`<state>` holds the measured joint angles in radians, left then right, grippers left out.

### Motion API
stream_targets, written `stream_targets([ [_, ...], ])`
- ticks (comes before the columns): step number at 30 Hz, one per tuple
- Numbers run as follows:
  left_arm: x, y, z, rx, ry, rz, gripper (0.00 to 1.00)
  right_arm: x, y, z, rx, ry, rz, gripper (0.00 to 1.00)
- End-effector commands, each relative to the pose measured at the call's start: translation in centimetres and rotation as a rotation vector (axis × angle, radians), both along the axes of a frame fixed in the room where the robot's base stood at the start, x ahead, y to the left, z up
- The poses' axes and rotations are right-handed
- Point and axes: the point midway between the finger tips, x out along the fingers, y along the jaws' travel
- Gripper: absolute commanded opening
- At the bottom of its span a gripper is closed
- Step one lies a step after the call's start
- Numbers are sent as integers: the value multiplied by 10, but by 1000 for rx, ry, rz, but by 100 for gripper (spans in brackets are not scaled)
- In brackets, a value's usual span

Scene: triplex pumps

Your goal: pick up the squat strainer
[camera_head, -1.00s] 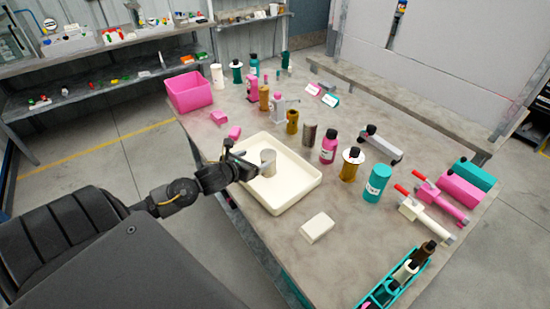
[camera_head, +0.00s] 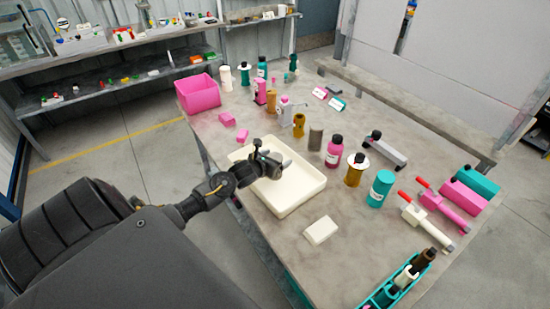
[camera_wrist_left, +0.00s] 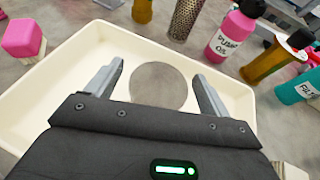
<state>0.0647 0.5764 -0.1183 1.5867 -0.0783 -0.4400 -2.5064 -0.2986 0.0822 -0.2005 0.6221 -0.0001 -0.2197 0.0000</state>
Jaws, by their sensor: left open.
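The squat strainer (camera_wrist_left: 158,88) is a short grey cylinder in the cream tray (camera_wrist_left: 232,92). In the left wrist view its round grey top lies between my left gripper's two fingers (camera_wrist_left: 158,72), with a gap on both sides. The fingers are open and not closed on it. In the head view my left gripper (camera_head: 276,162) is over the tray (camera_head: 302,196) and hides most or all of the strainer. My right gripper is not in view.
A taller perforated cylinder (camera_head: 316,137) stands behind the tray beside a pink bottle (camera_head: 334,152). Pink blocks (camera_head: 241,135) lie near the tray's far left corner, and a white block (camera_head: 320,230) lies in front. Bare tabletop (camera_head: 360,235) is free at front right.

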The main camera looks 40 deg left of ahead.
Motion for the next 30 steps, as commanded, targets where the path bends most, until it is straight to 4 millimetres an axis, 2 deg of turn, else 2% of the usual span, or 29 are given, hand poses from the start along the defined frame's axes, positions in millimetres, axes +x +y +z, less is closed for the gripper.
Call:
stream_targets([
  [4, 12, 1, -4, 0, 0, 1, 81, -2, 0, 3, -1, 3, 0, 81],
  [12, 14, 2, -6, 2, 0, -1, 81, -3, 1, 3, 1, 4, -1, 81],
  [24, 14, 2, -5, 2, -1, 0, 31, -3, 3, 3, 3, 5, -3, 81],
  [30, 14, 2, -5, 2, -2, 0, 31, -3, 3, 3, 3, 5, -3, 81],
])
